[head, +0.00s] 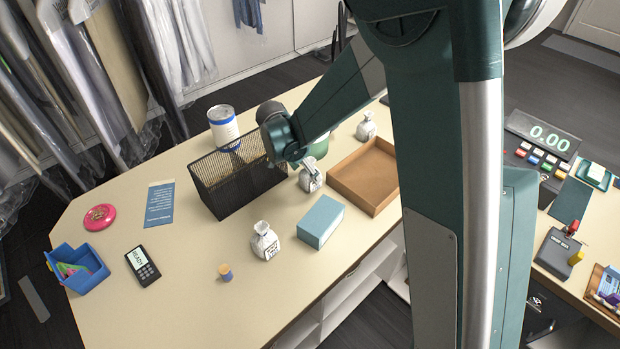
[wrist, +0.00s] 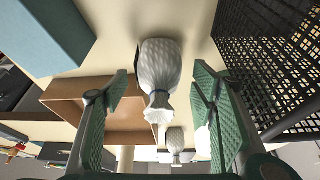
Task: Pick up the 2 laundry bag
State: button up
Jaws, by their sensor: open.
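Three small white tied bags stand on the cream counter. One bag (head: 265,241) is near the front edge and has dark print on it. A second bag (head: 310,175) is between the mesh basket and the blue box. A third bag (head: 367,127) is farther back. I cannot read a number on any of them. In the wrist view, my gripper (wrist: 160,76) is open, with a green finger on each side of a white bag (wrist: 160,62). A gap shows on both sides of this bag. Another white bag (wrist: 175,139) shows beyond it.
The black mesh basket (head: 236,187) and blue box (head: 320,221) stand close to the middle bag. A brown tray (head: 364,176) lies to its right. A white can (head: 224,128) stands behind the basket. The front left of the counter (head: 185,285) has free room.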

jog(key=shift+x, duration=1.95)
jog(key=c, duration=1.1)
jog(key=shift+r, duration=0.15)
jog(key=shift+r, duration=4.9)
